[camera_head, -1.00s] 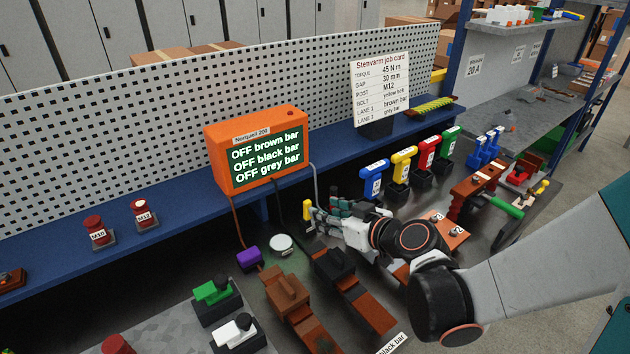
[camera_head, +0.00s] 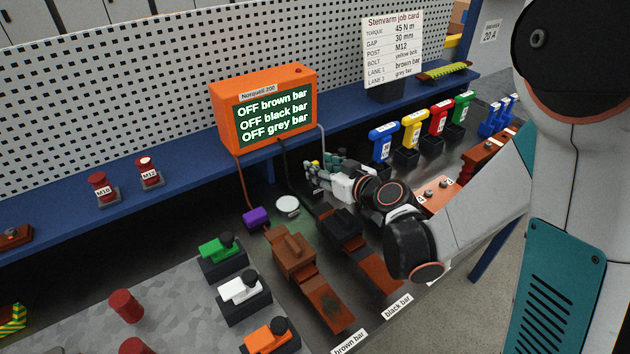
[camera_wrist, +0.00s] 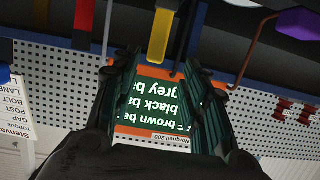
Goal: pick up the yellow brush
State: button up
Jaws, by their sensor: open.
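A long yellow object with a row of dark teeth or bristles, which looks like the yellow brush (camera_head: 445,73), lies on the blue shelf right of the job card in the head view. My gripper (camera_head: 314,172) is well left of it and lower, in front of the orange Norquell box. In the wrist view my gripper (camera_wrist: 157,65) is open, its two dark fingers apart with nothing held between them. An upright yellow bar (camera_wrist: 161,36) shows beyond the fingertips there; what it belongs to is unclear. The brush is not recognisable in the wrist view.
The orange box (camera_head: 265,108) has cables hanging down. The job card (camera_head: 392,50) stands on the shelf. Blue, yellow, red and green handles (camera_head: 415,130) stand in a row. A perforated panel (camera_head: 150,75) closes the back.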

aim_at(315, 162)
jog(key=x, duration=0.1)
jog(key=b+x, duration=0.1)
jog(key=x, duration=0.3)
jog(key=shift+w+d+f+b, duration=0.15)
jog(key=shift+d+f+b, duration=0.15)
jog(key=shift+f+b, duration=0.05)
jog(key=shift+r, duration=0.1)
jog(key=shift+c, duration=0.2)
grip_shut()
